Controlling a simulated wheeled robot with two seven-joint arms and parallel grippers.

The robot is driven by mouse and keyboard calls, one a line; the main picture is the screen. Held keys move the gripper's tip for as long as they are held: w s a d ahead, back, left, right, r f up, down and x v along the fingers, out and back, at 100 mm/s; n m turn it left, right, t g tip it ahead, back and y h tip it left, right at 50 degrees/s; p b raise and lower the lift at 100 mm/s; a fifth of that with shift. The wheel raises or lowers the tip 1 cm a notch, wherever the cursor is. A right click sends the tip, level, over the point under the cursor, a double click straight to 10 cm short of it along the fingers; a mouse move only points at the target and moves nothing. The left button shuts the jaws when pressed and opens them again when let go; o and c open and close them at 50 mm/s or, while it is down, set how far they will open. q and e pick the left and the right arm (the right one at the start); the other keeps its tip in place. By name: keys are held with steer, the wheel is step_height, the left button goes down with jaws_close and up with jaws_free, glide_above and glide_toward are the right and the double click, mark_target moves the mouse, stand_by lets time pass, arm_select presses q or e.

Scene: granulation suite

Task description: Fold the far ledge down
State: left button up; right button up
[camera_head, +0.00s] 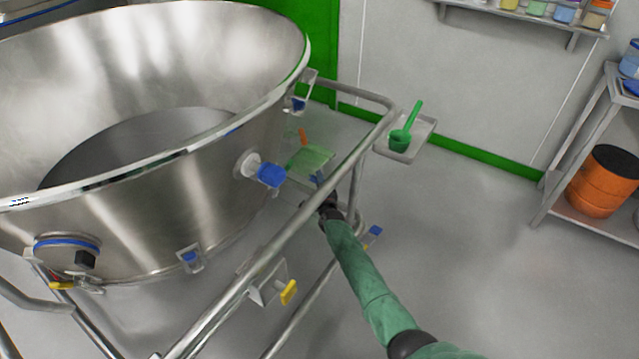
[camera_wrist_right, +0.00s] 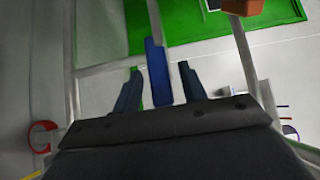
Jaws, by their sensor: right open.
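A green flat panel (camera_head: 310,158), seemingly the far ledge, lies between the steel bowl and the frame's side rail. My left gripper is out of view.
The big steel bowl (camera_head: 150,205) fills the left, inside a tubular frame (camera_head: 300,215). A grey tray (camera_head: 425,130) with a green scoop (camera_head: 402,138) sits beyond the rail. A plate with a yellow tab (camera_head: 289,291) is on the near side.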

steer(key=shift+w, duration=0.25)
steer(key=shift+c, duration=0.4)
jaws_close()
